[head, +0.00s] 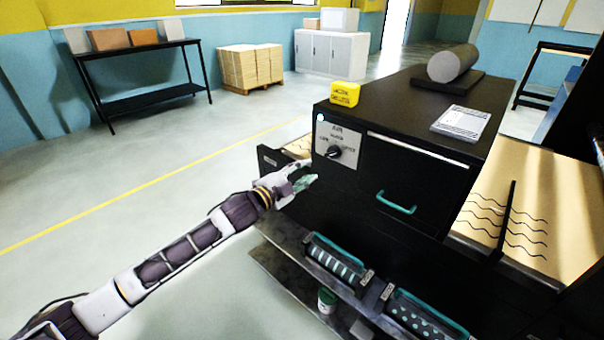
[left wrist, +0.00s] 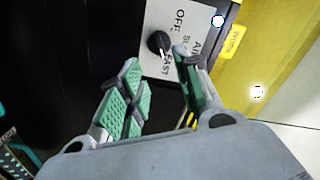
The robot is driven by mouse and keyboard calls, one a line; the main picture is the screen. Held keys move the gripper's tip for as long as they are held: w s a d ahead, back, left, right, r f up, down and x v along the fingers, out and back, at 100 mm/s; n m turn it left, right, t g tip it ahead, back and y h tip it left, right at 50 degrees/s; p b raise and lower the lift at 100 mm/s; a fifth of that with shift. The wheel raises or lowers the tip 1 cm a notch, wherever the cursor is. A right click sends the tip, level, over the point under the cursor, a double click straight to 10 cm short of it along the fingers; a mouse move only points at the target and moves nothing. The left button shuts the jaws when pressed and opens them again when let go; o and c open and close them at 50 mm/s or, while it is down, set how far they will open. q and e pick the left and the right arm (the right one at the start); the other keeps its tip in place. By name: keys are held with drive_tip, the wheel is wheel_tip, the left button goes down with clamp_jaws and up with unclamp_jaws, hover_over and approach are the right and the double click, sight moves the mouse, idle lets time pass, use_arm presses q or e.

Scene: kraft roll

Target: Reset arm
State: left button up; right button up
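My left gripper (head: 303,182) is in front of the black machine (head: 420,109), just below and left of its knob panel. In the left wrist view the left gripper (left wrist: 157,86) has its two green-padded fingers apart with nothing between them. The black knob (head: 334,152) sits on a light panel (head: 346,136) and also shows in the left wrist view (left wrist: 158,43), beyond the fingertips. The fingers appear apart from the knob. My right gripper is not in view.
A teal handle (head: 397,203) is on the machine's front. Two teal-framed rollers (head: 337,261) (head: 425,315) lie on a low shelf. A yellow block (head: 345,93), papers (head: 461,123) and a grey roll (head: 453,63) are on top.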

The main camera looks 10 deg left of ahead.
use_arm(q)
drive_tip(key=shift+s, duration=0.15)
drive_tip(key=shift+r+n, duration=0.1)
drive_tip(key=shift+n, duration=0.4)
